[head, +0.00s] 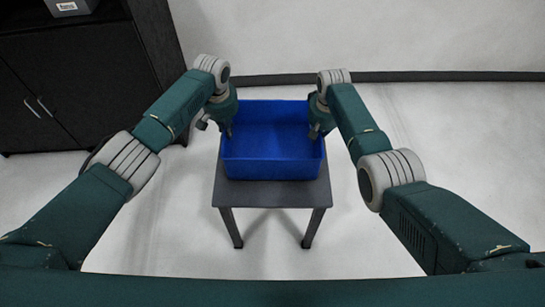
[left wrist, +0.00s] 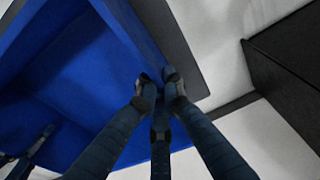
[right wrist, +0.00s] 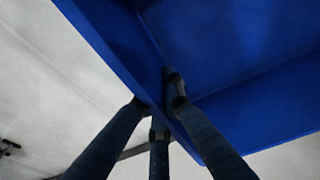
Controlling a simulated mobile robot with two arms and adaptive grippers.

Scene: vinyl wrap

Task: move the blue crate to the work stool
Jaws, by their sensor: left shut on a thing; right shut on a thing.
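The blue crate (head: 272,155) is an open, empty box. It sits over the dark top of the work stool (head: 270,194), level as far as I can tell; whether it rests fully on the top is hard to tell. My left gripper (head: 229,130) is shut on the crate's left wall. The left wrist view shows its fingers (left wrist: 160,85) on either side of the blue wall (left wrist: 110,40). My right gripper (head: 315,131) is shut on the right wall. The right wrist view shows its fingers (right wrist: 162,95) astride the blue wall (right wrist: 130,60).
A black cabinet (head: 60,90) with two handles stands at the left, with a grey box (head: 73,6) on top. A dark baseboard (head: 420,76) runs along the back wall. The pale floor (head: 440,140) right of the stool is clear.

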